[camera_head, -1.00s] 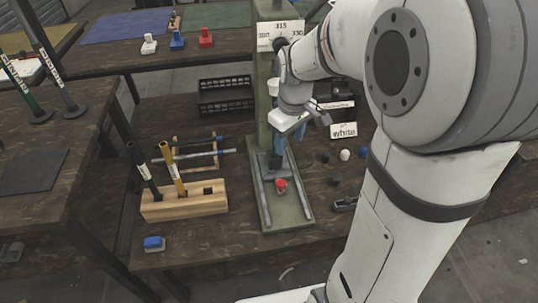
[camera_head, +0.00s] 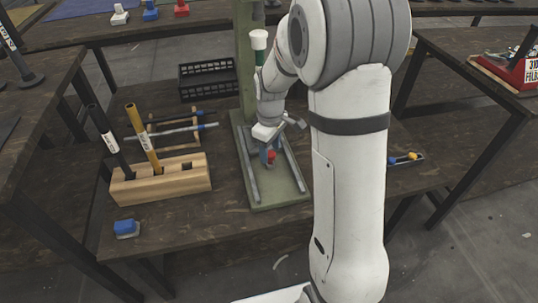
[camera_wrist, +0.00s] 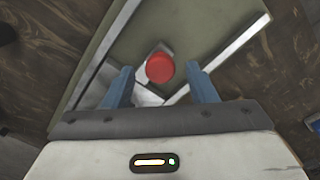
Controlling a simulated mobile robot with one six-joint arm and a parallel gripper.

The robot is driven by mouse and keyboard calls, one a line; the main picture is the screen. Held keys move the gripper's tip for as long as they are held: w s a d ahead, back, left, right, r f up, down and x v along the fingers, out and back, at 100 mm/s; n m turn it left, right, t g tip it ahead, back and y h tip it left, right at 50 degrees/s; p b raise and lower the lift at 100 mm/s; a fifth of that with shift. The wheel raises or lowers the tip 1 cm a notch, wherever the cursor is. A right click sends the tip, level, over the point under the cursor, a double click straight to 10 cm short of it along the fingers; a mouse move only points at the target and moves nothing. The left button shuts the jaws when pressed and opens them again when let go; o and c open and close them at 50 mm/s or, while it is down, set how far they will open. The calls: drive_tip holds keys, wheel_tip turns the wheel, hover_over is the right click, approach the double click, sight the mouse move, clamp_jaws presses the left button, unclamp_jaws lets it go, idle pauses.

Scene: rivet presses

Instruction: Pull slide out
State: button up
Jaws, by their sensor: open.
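The slide is a dark block with a red knob (camera_head: 271,155) on the green press base (camera_head: 282,203), between two grey metal rails (camera_head: 292,174). In the wrist view the round red knob (camera_wrist: 160,67) sits near the middle, on a metal piece between pale rails. My gripper (camera_wrist: 160,85) has its two blue fingers apart, one on each side of the knob from this view. The knob lies a little beyond the fingertips, and I cannot tell whether they touch it. In the head view my gripper (camera_head: 268,143) is just above the slide and hides part of it.
A wooden block (camera_head: 160,184) holding a black and a yellow handled tool stands left. A blue block (camera_head: 126,228) is near the table's front edge. A black crate (camera_head: 207,80) stands behind.

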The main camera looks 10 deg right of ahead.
drive_tip(key=shift+f, duration=0.65)
clamp_jaws()
